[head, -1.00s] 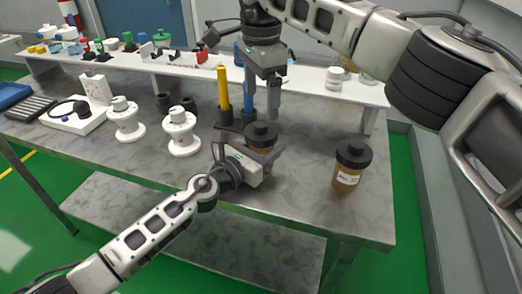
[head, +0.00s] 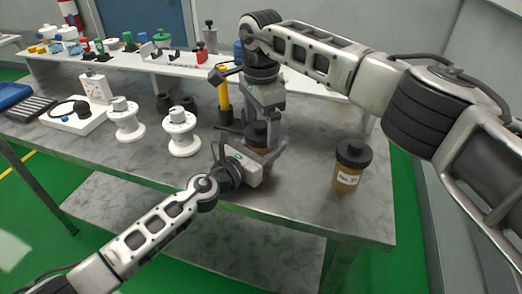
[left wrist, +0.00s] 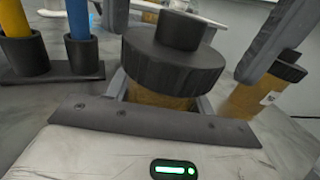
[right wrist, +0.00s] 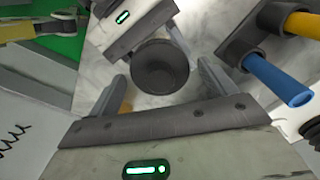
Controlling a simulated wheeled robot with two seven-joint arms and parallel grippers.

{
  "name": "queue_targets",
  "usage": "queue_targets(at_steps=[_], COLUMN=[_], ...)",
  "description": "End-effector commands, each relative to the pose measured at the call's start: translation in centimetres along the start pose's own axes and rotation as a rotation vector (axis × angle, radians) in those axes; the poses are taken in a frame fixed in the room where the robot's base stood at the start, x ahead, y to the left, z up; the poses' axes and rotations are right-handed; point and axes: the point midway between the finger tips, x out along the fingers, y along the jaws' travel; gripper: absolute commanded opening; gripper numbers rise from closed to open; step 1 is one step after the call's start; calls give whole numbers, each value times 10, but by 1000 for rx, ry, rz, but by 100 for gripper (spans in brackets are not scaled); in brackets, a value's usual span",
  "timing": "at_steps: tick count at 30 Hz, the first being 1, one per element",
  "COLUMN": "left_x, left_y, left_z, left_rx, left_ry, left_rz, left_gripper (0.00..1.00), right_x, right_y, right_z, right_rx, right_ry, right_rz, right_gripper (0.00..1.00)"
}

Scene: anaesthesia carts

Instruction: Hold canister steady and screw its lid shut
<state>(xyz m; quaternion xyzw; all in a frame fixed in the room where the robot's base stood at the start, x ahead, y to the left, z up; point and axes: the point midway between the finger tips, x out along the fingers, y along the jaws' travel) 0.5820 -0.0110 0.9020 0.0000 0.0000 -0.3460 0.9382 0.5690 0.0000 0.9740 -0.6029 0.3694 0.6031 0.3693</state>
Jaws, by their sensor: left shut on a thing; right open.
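An amber canister (head: 257,141) stands on the grey table at its front middle. It has a black ribbed lid with a round knob (left wrist: 175,58). My left gripper (head: 262,160) is shut on the canister's amber body (left wrist: 157,95), below the lid. My right gripper (head: 264,122) points down from above and is open. The right wrist view shows the lid (right wrist: 160,66) between its spread fingers; I cannot tell whether they touch it. In the head view my right gripper partly hides the canister and lid. I cannot tell how tightly the lid sits.
A second amber canister (head: 348,168) with a black lid and white label stands to the right. Yellow (head: 223,90) and blue (right wrist: 277,80) rods stand in black holders close behind. White spools (head: 180,130) stand to the left. A white shelf (head: 150,62) runs along the back.

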Motion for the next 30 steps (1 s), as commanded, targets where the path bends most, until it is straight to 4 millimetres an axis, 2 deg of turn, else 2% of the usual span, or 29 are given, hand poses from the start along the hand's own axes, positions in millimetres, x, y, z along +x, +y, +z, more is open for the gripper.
queue_targets(at_steps=[4,12,13,15,18,22,26,30], left_x=[0,0,0,0,0,0,0,0], left_y=[0,0,0,0,0,0,0,0], left_z=[0,0,0,0,0,0,0,0], left_rx=[0,0,0,0,0,0,0,0], left_ry=[0,0,0,0,0,0,0,0], left_rz=[0,0,0,0,0,0,0,0], left_gripper=[0,0,0,0,0,0,0,0], right_x=[9,10,10,10,10,10,10,10], right_y=[0,0,0,0,0,0,0,0], right_z=[0,0,0,0,0,0,0,0], right_rx=[0,0,0,0,0,21,187,526], right_ry=[1,1,1,1,0,0,0,1], right_rz=[0,-1,-1,-1,-1,-1,-1,-1], right_gripper=[84,84,81,62,38,38,38,38])
